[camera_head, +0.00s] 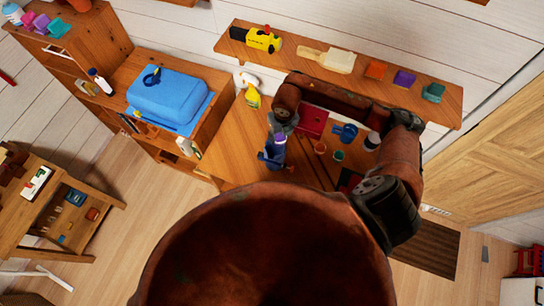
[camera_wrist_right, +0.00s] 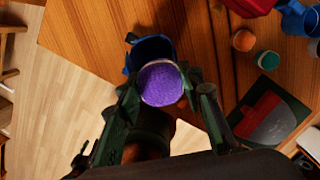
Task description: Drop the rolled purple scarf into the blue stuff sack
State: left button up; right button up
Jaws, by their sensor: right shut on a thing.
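The rolled purple scarf (camera_head: 279,140) is held upright in my right gripper (camera_head: 281,130), whose fingers are shut on it. In the right wrist view the scarf's round purple end (camera_wrist_right: 161,84) faces the camera between the fingertips (camera_wrist_right: 168,94). The blue stuff sack (camera_head: 272,158) is just below the scarf in the head view, near the table's front edge. In the right wrist view the sack (camera_wrist_right: 133,62) shows behind the scarf, which hides part of its mouth. I cannot tell whether the scarf's lower end is inside the sack. My left gripper is not in view.
On the wooden table (camera_head: 228,140) are a red object (camera_head: 313,122), a blue mug (camera_head: 345,132), and orange (camera_wrist_right: 243,40) and teal pots (camera_wrist_right: 267,60). A yellow-and-white bottle (camera_head: 252,96) stands at the back. A shelf (camera_head: 290,50) with several items runs behind. A blue case (camera_head: 168,93) sits left.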

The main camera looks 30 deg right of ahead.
jog(key=shift+f+b, duration=1.1)
jog(key=shift+f, duration=1.4)
jog(key=o, duration=1.2)
jog(key=shift+c, duration=0.2)
jog(key=r, duration=0.4)
jog(key=s+r, duration=0.1)
jog(key=r, duration=0.7)
jog(key=shift+s, duration=0.25)
jog(key=shift+f, duration=0.1)
